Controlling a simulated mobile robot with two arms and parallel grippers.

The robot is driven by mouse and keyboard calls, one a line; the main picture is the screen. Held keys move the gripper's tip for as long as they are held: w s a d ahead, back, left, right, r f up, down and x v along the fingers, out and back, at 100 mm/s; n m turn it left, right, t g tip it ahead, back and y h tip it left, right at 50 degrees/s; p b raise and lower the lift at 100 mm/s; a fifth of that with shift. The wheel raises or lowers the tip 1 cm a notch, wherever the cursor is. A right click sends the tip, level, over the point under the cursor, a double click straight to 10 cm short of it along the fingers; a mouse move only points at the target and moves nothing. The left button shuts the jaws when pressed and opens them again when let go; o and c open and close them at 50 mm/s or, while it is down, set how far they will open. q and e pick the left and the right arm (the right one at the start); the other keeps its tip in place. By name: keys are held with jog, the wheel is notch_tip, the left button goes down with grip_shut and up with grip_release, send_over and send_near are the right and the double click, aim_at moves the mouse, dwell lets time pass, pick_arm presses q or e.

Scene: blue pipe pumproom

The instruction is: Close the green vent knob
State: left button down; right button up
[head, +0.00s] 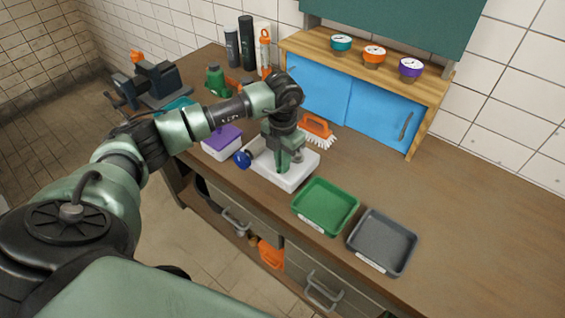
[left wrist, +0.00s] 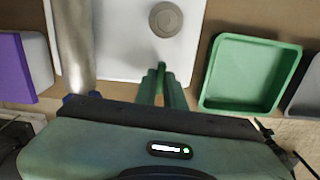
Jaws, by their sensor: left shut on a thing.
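The white base plate (head: 285,180) of a pipe fitting sits on the bench, partly hidden under my left arm. In the left wrist view the plate (left wrist: 115,15) carries a silver pipe (left wrist: 76,40) and a grey round part (left wrist: 166,20). A blue knob (head: 242,158) sticks out at its left side. My left gripper (left wrist: 160,84) points down over the plate and is shut on the narrow green vent knob (left wrist: 162,66). Only a small part of the knob shows between the fingertips; its turn angle cannot be told. My right gripper is not in view.
A green tray (head: 325,207) and a grey tray (head: 382,243) stand right of the plate. A white box with a purple lid (head: 222,140) is at its left, and an orange brush (head: 318,126) lies behind. The right of the bench is clear.

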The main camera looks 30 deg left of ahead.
pick_arm(q)
jog(key=m+b, duration=0.3)
jog(key=shift+f+m+b, duration=0.15)
jog(key=shift+m+b, duration=0.25)
jog(key=m+b, duration=0.3)
jog(key=m, duration=0.1)
jog(key=shift+m+b, duration=0.3)
jog(key=shift+b, duration=0.05)
jog(key=m+b, duration=0.3)
jog(key=m, duration=0.1)
jog(key=shift+w+m, duration=0.1)
jog(key=shift+m, duration=0.2)
jog(key=shift+r+m+b, duration=0.15)
jog(key=shift+m+b, duration=0.35)
jog(key=shift+m, duration=0.55)
jog(key=shift+r+m+b, duration=0.1)
jog(key=shift+m+b, duration=0.35)
jog(key=shift+m, duration=0.6)
jog(key=c, duration=1.5)
grip_release()
